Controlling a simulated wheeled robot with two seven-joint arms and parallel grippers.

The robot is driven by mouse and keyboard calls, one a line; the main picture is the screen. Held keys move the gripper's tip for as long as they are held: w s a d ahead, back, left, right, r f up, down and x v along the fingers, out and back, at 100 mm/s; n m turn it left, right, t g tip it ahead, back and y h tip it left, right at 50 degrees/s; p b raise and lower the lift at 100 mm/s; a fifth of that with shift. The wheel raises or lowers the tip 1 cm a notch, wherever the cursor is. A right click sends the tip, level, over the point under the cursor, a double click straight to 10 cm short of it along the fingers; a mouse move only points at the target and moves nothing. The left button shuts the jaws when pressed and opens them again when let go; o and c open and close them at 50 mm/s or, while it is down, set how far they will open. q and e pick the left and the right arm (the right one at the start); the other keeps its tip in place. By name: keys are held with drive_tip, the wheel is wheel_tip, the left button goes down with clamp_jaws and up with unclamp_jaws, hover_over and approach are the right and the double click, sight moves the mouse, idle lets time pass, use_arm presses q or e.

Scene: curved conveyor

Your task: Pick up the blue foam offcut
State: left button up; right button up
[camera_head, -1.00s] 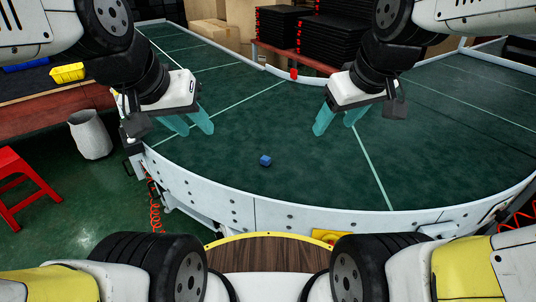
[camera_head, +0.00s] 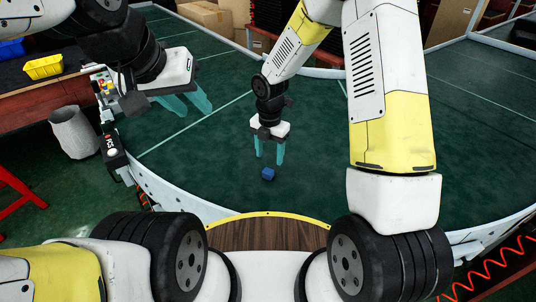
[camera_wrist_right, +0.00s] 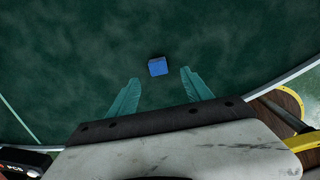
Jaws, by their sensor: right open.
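The blue foam offcut (camera_head: 268,174) is a small blue block lying on the dark green conveyor belt (camera_head: 330,165), near its inner curve. My right gripper (camera_head: 270,157) points down just above and behind it in the head view, with its teal fingers apart and nothing between them. In the right wrist view, the offcut (camera_wrist_right: 158,66) lies beyond the open fingertips (camera_wrist_right: 160,76), roughly centred between them. My left gripper (camera_head: 191,104) hangs over the belt at the left, its two teal fingers apart and empty.
A white rail edges the belt. A yellow bin (camera_head: 43,67) sits on a table at the left, with a grey-white bin (camera_head: 75,131) on the floor below. Cardboard boxes (camera_head: 205,17) stand behind. The belt around the offcut is clear.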

sight(268, 171)
drive_tip(key=f, duration=0.7)
drive_tip(key=shift+a+f, duration=0.1)
drive_tip(key=shift+a, duration=0.2)
drive_tip(key=shift+c, duration=0.5)
clamp_jaws()
